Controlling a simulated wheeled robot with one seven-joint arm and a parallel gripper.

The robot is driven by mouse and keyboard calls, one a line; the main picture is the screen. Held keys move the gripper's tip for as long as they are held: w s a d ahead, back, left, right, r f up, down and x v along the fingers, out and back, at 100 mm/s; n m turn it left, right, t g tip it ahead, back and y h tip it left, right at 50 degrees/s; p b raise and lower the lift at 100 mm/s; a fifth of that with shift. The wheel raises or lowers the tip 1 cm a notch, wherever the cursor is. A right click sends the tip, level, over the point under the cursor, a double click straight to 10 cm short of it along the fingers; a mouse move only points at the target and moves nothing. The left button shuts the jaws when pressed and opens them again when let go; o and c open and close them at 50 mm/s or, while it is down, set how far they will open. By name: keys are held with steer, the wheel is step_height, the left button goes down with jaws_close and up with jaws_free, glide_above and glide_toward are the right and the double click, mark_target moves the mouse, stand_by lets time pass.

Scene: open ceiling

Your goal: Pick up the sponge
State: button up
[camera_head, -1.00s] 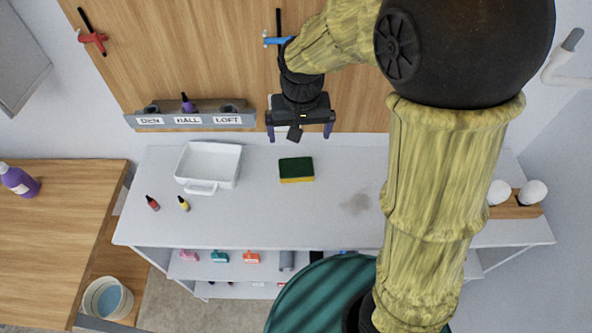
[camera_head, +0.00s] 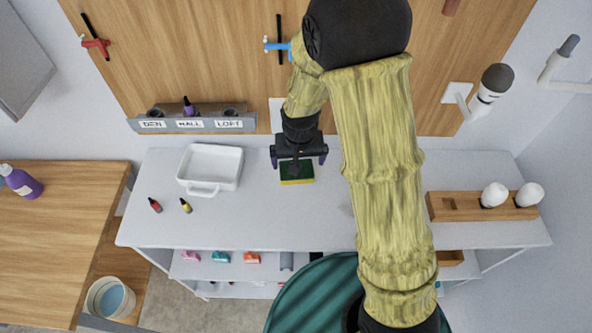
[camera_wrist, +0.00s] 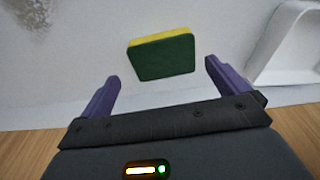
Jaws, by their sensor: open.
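The sponge (camera_head: 297,180), dark green with a yellow layer, lies on the white table (camera_head: 270,225). In the head view its upper part is partly hidden by my gripper (camera_head: 298,164), which is over its far side. In the wrist view the sponge (camera_wrist: 162,55) lies ahead of my gripper (camera_wrist: 160,85), roughly midway between the lines of the two purple fingers and beyond their tips. The fingers are spread apart with nothing between them.
A white tub (camera_head: 211,167) stands left of the sponge, its edge also showing in the wrist view (camera_wrist: 290,50). Small red (camera_head: 155,205) and yellow (camera_head: 186,205) bottles lie nearby. A wooden rack (camera_head: 455,206) holds white bulbs at right. A labelled shelf (camera_head: 190,124) is behind.

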steer(key=shift+w+a+f+p, duration=0.15)
steer(key=shift+f+p, duration=0.15)
steer(key=shift+f, duration=0.55)
steer(key=shift+w+f+p, duration=0.2)
steer(key=shift+f+p, duration=0.05)
steer(key=shift+f, duration=0.6)
steer(key=shift+w+a+f+p, duration=0.15)
steer(key=shift+f+p, duration=0.15)
steer(key=shift+f, duration=0.55)
steer(key=c, duration=0.8)
